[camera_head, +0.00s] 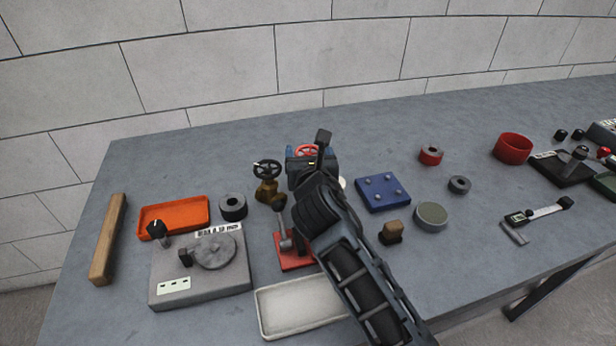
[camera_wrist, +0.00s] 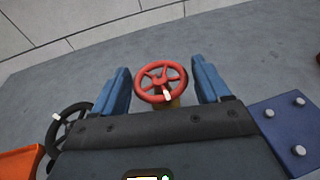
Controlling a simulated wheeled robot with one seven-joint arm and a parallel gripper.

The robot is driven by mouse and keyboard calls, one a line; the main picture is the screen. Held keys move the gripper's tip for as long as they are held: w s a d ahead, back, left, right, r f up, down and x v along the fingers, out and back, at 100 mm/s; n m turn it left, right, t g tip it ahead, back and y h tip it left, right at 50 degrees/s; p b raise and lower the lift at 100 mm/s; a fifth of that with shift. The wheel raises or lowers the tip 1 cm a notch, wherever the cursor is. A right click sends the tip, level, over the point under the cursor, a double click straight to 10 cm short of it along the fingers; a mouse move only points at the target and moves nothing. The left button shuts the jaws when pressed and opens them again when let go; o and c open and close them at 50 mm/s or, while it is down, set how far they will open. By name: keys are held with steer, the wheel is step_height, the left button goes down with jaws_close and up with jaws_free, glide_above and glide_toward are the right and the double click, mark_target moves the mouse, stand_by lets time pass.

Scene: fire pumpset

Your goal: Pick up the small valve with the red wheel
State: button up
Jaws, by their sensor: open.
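The small valve with the red wheel (camera_wrist: 162,82) stands on the table between the two blue fingers of my gripper (camera_wrist: 163,90) in the wrist view. A bit of its yellowish body shows under the wheel. In the head view the red wheel (camera_head: 306,151) shows just behind my gripper (camera_head: 311,160), and my gripper hides most of the valve. My gripper is open, with a gap between each finger and the wheel. A similar valve with a black wheel (camera_head: 267,170) stands just to the left; its wheel also shows in the wrist view (camera_wrist: 72,124).
A red-based lever fixture (camera_head: 296,262) and a white tray (camera_head: 290,306) lie in front. A dark ring (camera_head: 233,206) and an orange tray (camera_head: 174,214) are to the left. A blue bolted plate (camera_head: 382,193) is close on the right. The table behind the valve is clear.

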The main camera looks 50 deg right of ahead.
steer(key=shift+x, duration=1.5)
steer(key=shift+a, duration=0.1)
jaws_close()
